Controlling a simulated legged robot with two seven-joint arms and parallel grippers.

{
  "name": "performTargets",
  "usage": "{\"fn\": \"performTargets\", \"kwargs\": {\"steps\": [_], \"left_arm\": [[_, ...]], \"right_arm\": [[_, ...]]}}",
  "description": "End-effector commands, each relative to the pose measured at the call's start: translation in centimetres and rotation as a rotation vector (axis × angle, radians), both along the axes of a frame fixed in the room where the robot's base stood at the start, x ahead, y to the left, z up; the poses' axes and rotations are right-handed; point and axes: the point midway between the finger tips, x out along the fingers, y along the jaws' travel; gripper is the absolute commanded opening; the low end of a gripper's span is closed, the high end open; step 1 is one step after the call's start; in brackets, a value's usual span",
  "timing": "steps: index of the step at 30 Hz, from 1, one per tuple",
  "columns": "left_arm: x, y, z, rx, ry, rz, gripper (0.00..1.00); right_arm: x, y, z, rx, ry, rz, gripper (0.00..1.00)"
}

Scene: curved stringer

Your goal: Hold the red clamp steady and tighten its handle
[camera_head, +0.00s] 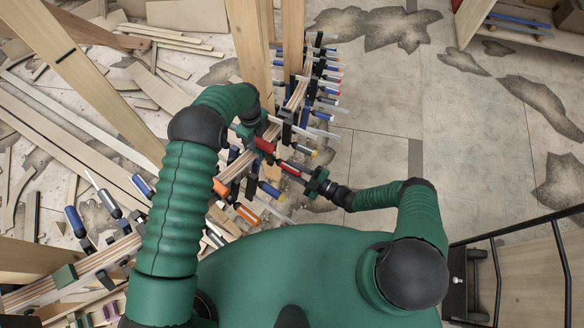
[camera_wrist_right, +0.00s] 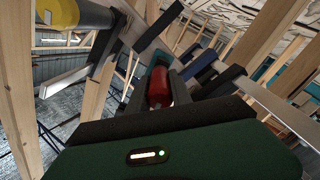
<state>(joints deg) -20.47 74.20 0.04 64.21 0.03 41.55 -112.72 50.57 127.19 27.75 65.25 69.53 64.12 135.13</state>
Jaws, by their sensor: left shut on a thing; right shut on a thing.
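The red clamp sits on the curved wooden stringer, with a red part (camera_head: 264,145) at the laminated strips and a red handle (camera_head: 290,168) out to the right. My left gripper (camera_head: 258,132) comes from above and is shut at the clamp's body end; my arm hides much of its fingers. My right gripper (camera_head: 307,177) comes from the right and is shut on the red handle. In the right wrist view the red handle (camera_wrist_right: 158,88) lies between the dark fingers of my right gripper (camera_wrist_right: 162,97).
Several other clamps with blue, orange and yellow handles crowd the stringer (camera_head: 120,252) on both sides of the red one. Wooden posts (camera_head: 248,50) rise close behind my left gripper. Loose boards lie at left. The floor at right (camera_head: 400,130) is mostly clear.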

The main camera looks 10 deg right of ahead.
Motion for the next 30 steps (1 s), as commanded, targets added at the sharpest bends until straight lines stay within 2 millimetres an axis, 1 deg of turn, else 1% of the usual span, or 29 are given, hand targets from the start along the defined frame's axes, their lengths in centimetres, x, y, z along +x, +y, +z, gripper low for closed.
{"fn": "performTargets", "kwargs": {"steps": [1, 9, 20, 21, 25, 30], "left_arm": [[0.02, 0.33, 0.01, 0.006, 0.002, 0.0, 0.0], [0.08, 0.38, 0.02, 0.006, 0.001, 0.0, 0.0], [0.17, 0.46, 0.02, 0.007, -0.001, 0.0, 0.0], [0.17, 0.46, 0.02, 0.006, -0.002, 0.0, 0.0], [0.18, 0.42, 0.02, 0.005, -0.002, 0.0, 0.0], [0.17, 0.37, 0.01, 0.004, -0.002, 0.001, 0.0]], "right_arm": [[0.02, -0.31, -0.4, -0.001, 0.019, -0.004, 0.0], [-0.02, -0.27, -0.42, 0.031, 0.052, -0.003, 0.0], [-0.06, -0.22, -0.42, 0.034, 0.055, -0.003, 0.0], [-0.06, -0.2, -0.4, 0.034, 0.053, -0.003, 0.31], [-0.05, -0.11, -0.29, 0.037, 0.051, -0.001, 0.48], [-0.05, -0.01, -0.18, 0.038, 0.049, -0.001, 0.48]]}}
